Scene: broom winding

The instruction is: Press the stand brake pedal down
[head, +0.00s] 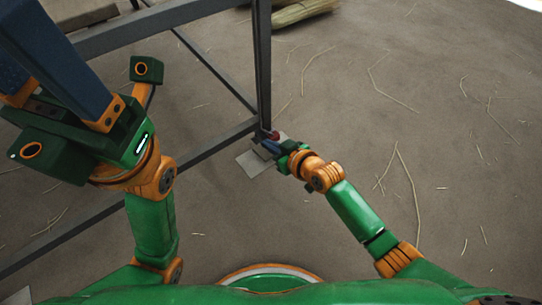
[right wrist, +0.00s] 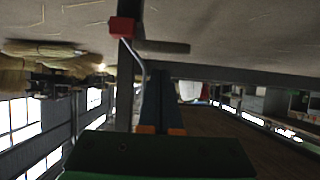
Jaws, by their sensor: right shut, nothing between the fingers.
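The brake pedal shows as a small red part (head: 270,134) at the foot of the dark upright post of the stand (head: 263,70). In the right wrist view the red pedal (right wrist: 122,27) is at the top, with a thin bent grey rod running down from it. My right gripper (head: 271,147) is low, just in front of the pedal; its blue fingers (right wrist: 160,100) are together and empty. I cannot tell whether they touch the pedal. My left gripper (head: 40,50) is raised at the upper left, its blue fingers apart, their tips cut off by the picture edge.
Dark metal bars (head: 215,72) of the stand run across the left half. A flat grey plate (head: 260,163) lies on the floor by the post's foot. A straw bundle (head: 305,10) lies at the top. The floor (head: 430,120) on the right is clear except for loose straws.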

